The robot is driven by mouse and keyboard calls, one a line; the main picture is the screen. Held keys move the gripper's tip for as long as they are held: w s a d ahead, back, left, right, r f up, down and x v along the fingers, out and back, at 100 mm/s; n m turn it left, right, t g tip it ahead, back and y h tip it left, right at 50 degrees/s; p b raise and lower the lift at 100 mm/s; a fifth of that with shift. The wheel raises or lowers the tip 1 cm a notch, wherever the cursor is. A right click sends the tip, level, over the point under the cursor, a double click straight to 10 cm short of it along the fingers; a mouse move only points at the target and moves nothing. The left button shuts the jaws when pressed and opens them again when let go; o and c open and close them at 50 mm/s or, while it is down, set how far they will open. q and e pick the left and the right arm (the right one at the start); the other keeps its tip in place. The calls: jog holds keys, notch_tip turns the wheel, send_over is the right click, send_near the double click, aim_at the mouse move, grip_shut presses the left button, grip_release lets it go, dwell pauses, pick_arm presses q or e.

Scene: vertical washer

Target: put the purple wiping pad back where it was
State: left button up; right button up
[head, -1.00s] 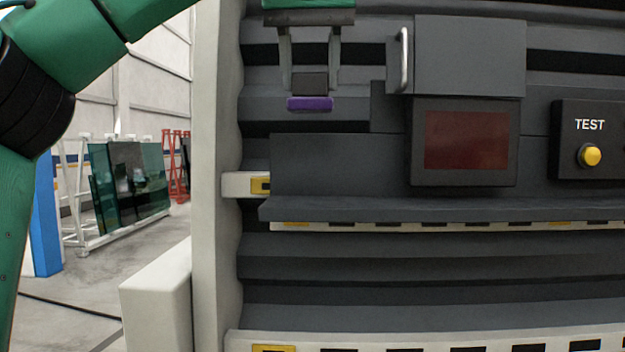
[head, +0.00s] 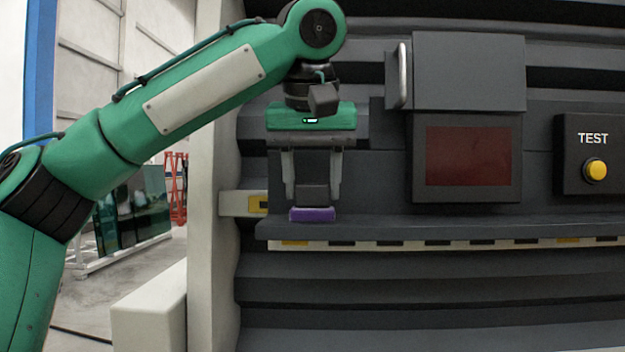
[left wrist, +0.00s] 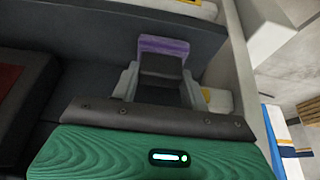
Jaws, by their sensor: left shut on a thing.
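The purple wiping pad (head: 312,214) is the purple underside of a dark block (head: 312,193). My left gripper (head: 312,190) is shut on the dark block, with one finger on each side and the purple face pointing down. The pad is just above or on the grey shelf (head: 400,226), near its left end; I cannot tell whether it touches. In the left wrist view the pad (left wrist: 164,46) shows beyond the fingers, over the dark shelf surface. My right gripper is not in view.
A dark red screen (head: 467,156) stands right of the gripper, under a box with a metal handle (head: 403,75). A TEST panel with a yellow button (head: 595,169) is farther right. A pale post (head: 210,180) stands at the left. The shelf right of the pad is bare.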

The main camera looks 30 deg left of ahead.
pick_arm(q)
jog(key=o, duration=1)
jog(key=shift+s, duration=0.1)
jog(key=shift+o, duration=0.2)
jog(key=v, duration=1.2)
